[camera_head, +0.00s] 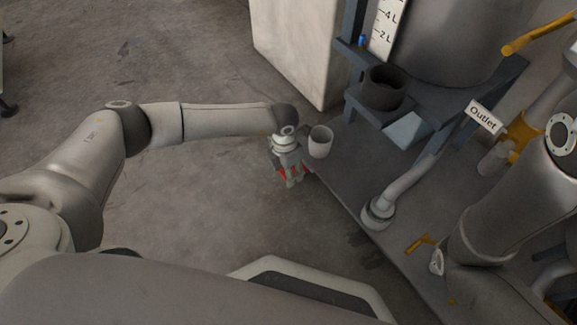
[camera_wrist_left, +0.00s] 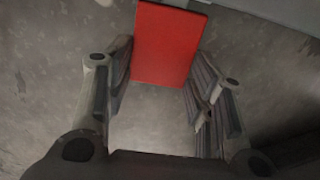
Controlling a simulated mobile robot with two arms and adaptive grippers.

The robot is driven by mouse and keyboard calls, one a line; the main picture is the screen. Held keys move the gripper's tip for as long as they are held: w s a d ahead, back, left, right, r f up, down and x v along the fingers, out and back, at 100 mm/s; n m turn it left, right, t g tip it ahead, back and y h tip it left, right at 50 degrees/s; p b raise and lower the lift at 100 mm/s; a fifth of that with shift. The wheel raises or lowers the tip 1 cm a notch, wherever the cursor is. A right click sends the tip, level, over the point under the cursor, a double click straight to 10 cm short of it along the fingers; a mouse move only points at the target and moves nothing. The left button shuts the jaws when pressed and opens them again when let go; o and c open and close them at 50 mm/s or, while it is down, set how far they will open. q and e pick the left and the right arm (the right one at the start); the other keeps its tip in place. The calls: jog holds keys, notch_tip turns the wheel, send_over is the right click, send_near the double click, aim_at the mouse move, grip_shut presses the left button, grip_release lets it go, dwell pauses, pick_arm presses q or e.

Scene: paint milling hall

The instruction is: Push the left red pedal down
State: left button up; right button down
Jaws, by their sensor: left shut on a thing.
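The red pedal (camera_wrist_left: 166,45) is a flat red plate at the top middle of the left wrist view, over the grey floor. My left gripper (camera_wrist_left: 160,78) has a finger on each side of it and is shut on it. In the head view my left gripper (camera_head: 293,178) points down beside the platform's left edge, and only small red parts of the pedal (camera_head: 282,171) show around the fingers. The gripper hides most of the pedal there.
A light cup (camera_head: 320,142) is close to the right of my left gripper. A dark platform (camera_head: 345,190) carries a blue frame, a steel vessel (camera_head: 440,40), a dark pot (camera_head: 383,88), an outlet pipe (camera_head: 405,182) and a yellow handle (camera_head: 420,243). A pale block (camera_head: 295,50) stands behind.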

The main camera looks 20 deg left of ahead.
aim_at(284, 176)
pick_arm(q)
jog(key=shift+s+a+f+t+h+p, duration=0.2)
jog(key=shift+s+f+t+h+p, duration=0.1)
jog(key=shift+f+t+h+p, duration=0.35)
jog(key=shift+s+f+t+h, duration=0.1)
jog(key=shift+f+t+h, duration=0.3)
jog(key=shift+t, duration=0.15)
jog(key=shift+f+t+h, duration=0.45)
jog(key=shift+f+t, duration=0.1)
jog(key=shift+t, duration=0.15)
jog(key=o, duration=1.4)
jog(key=shift+o, duration=0.2)
jog(key=v, duration=1.2)
jog(key=shift+a+f, duration=0.1)
jog(key=shift+a, duration=0.05)
